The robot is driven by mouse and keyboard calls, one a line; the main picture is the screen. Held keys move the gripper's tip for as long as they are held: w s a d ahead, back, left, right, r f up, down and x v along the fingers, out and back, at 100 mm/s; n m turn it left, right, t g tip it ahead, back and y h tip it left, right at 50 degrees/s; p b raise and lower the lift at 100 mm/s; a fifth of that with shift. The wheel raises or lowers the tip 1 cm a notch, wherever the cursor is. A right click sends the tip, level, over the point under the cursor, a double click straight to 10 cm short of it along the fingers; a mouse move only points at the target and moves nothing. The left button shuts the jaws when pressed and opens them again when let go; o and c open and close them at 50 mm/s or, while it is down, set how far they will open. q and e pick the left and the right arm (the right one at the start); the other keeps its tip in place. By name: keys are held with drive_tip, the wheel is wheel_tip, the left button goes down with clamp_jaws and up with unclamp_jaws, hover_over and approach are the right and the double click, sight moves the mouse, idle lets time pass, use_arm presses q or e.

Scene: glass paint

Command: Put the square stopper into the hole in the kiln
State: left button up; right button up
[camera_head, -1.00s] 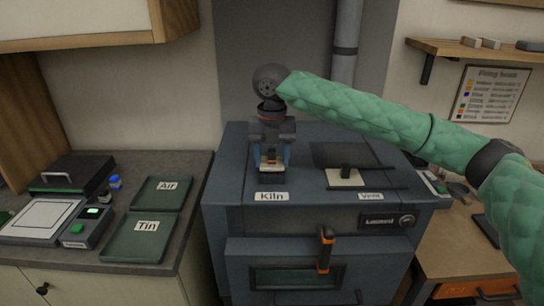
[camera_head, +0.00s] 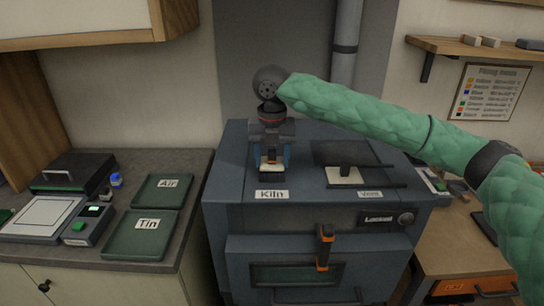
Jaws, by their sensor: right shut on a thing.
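The kiln (camera_head: 320,224) is a blue-grey box in the middle with a "Kiln" label (camera_head: 271,194) on its top front edge. My right gripper (camera_head: 271,162) points down over the kiln top just behind that label. It is shut on the stopper (camera_head: 271,168), a small piece with a pale base and a dark knob, between the blue fingers. The stopper is at or just above the dark opening by the label; I cannot tell whether it is seated. The hole is mostly hidden under it. My left gripper is not in view.
A similar pale plate with a dark knob (camera_head: 345,174) sits by the "Vent" label on the kiln's right. A black and orange door handle (camera_head: 324,247) sticks out in front. Green trays (camera_head: 140,235) and a scale (camera_head: 40,218) lie on the left counter.

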drive_tip(key=shift+s+f, duration=0.1)
drive_tip(key=shift+f, duration=0.2)
